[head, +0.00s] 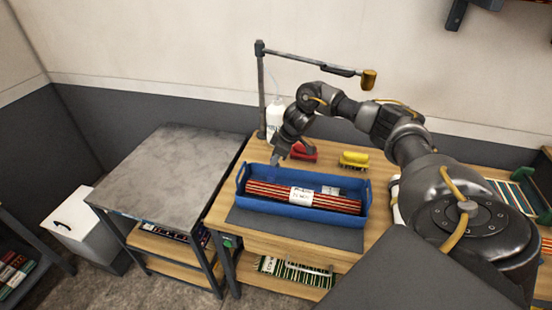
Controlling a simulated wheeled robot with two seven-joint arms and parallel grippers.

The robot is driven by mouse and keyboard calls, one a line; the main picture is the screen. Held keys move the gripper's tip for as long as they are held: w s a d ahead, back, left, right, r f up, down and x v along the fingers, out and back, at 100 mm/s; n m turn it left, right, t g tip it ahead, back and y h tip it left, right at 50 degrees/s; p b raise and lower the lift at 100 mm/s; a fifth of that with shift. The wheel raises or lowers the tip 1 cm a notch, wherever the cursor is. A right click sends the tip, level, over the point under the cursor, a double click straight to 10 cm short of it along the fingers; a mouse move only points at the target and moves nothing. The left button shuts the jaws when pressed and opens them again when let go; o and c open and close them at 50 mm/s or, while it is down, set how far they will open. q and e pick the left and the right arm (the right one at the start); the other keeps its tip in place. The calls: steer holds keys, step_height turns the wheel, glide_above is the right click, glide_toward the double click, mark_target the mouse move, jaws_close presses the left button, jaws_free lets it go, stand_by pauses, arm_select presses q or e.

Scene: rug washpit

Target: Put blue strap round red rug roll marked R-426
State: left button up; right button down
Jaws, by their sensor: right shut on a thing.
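A red rug roll (262,189) with pale stripes lies lengthwise in a blue tray (310,213) on the wooden bench. A white label (300,196) is round its middle; its marking is too small to read. My right gripper (276,160) points down over the tray's back edge, left of the label. It is shut on a small blue piece (271,172) that looks like the blue strap, just behind the roll. The strap's full shape is hard to make out against the blue tray. My left gripper is not in view.
Behind the tray are a red item (303,152), a yellow item (354,159) and a white bottle (275,118). A lamp post (261,90) rises at the bench's back left. A bare grey table (175,170) stands to the left. My right arm covers the bench's right part.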

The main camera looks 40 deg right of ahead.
steer(key=shift+f+b, duration=2.45)
steer(key=shift+f, duration=0.2)
steer(key=shift+f+b, duration=1)
steer(key=shift+f, duration=1.85)
steer(key=c, duration=1.4)
jaws_free()
steer(key=shift+c, duration=0.2)
